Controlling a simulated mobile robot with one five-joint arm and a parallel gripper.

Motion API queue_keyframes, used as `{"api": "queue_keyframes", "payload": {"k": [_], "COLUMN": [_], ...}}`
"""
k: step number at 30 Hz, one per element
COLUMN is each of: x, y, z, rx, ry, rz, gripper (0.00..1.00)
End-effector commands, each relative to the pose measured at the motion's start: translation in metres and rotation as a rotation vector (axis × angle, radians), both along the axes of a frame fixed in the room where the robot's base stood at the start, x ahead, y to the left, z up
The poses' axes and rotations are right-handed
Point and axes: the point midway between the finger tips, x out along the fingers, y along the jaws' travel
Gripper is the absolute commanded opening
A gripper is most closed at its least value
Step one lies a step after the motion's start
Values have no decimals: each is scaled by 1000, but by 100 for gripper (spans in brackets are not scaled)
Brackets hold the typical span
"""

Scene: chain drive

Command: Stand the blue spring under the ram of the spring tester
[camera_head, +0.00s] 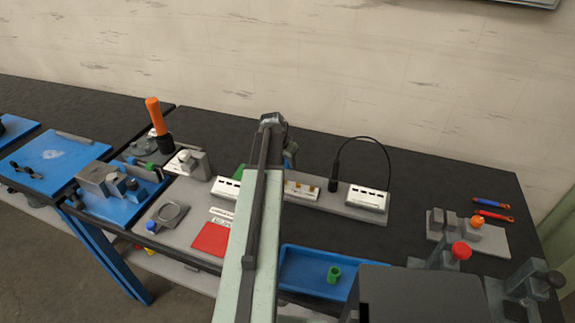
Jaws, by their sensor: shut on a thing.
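My arm runs up the middle of the view and bends down at its far end. My gripper (290,158) is mostly hidden behind the arm, over the back of the bench. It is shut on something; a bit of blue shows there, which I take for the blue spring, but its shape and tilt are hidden. I cannot clearly pick out the spring tester or its ram. A device with an upright orange handle (154,116) stands at the back left. A green hollow cylinder (333,273) stands in the blue tray (300,285).
White boxes on a grey strip (366,198) stand right of my arm with a black curved cable. Grey fixtures (453,228) with red and orange knobs stand at right. The dark bench at centre right is clear.

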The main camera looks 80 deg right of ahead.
Motion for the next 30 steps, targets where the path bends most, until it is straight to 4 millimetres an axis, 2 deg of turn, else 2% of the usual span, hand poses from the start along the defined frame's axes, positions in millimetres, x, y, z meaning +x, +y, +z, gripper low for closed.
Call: {"api": "queue_keyframes", "payload": {"k": [9,14,17,30], "x": [-1,-1,-1,-1], "y": [0,0,0,0], "z": [66,93,98,95], "rx": [0,0,0,0], "ry": [0,0,0,0], "rz": [-1,-1,-1,-2], "gripper": [0,0,0,0]}}
